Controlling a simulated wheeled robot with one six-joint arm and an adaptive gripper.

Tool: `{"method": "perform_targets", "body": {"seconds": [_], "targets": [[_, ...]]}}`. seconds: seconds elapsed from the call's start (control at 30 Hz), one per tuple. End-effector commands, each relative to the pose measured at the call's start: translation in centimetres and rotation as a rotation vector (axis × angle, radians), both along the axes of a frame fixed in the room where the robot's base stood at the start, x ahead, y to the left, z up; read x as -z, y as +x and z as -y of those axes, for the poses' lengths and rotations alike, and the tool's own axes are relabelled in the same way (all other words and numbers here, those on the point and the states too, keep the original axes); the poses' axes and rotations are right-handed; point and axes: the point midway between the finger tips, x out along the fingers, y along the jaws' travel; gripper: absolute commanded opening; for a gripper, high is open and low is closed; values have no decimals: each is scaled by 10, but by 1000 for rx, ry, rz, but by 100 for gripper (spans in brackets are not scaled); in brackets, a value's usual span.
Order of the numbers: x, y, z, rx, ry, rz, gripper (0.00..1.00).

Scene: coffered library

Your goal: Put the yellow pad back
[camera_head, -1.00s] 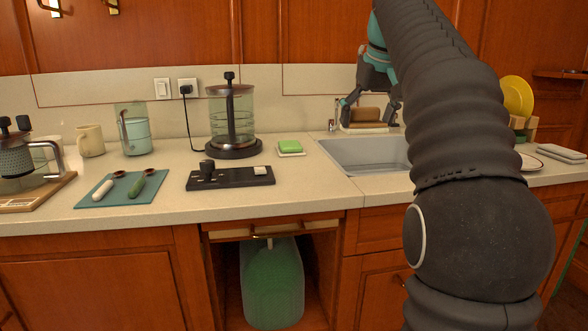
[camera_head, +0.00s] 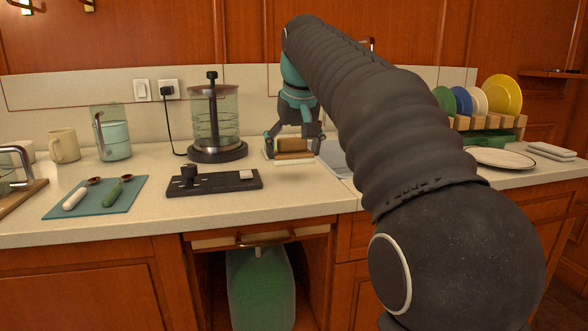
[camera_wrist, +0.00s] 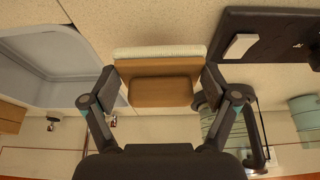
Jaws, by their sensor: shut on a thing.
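My gripper (camera_head: 294,146) is shut on a brown wooden brush-like block (camera_wrist: 160,92) with a pale ribbed underside. In the wrist view the block sits between both fingers. In the head view the block (camera_head: 295,145) is low over the counter, just left of the sink (camera_head: 333,158); whether it touches the counter is unclear. No pad that is plainly yellow shows. The green pad and its dish, seen earlier, are mostly hidden behind my gripper.
A black panel (camera_head: 215,183) lies in front of the gripper and a glass press (camera_head: 213,125) stands to its left. A blue mat (camera_head: 97,197) with utensils is further left. A plate rack (camera_head: 490,122) and a white plate (camera_head: 502,158) stand right.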

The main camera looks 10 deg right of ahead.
Motion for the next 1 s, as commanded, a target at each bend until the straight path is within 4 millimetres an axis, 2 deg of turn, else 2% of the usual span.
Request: {"method": "perform_targets", "body": {"seconds": [0.3,0.73,0.77,0.8,1.0], "targets": [[38,0,1,2,0,-1,54],[43,0,1,1,0,0,54],[42,0,1,1,0,0,94],[42,0,1,1,0,0,100],[42,0,1,1,0,0,100]]}}
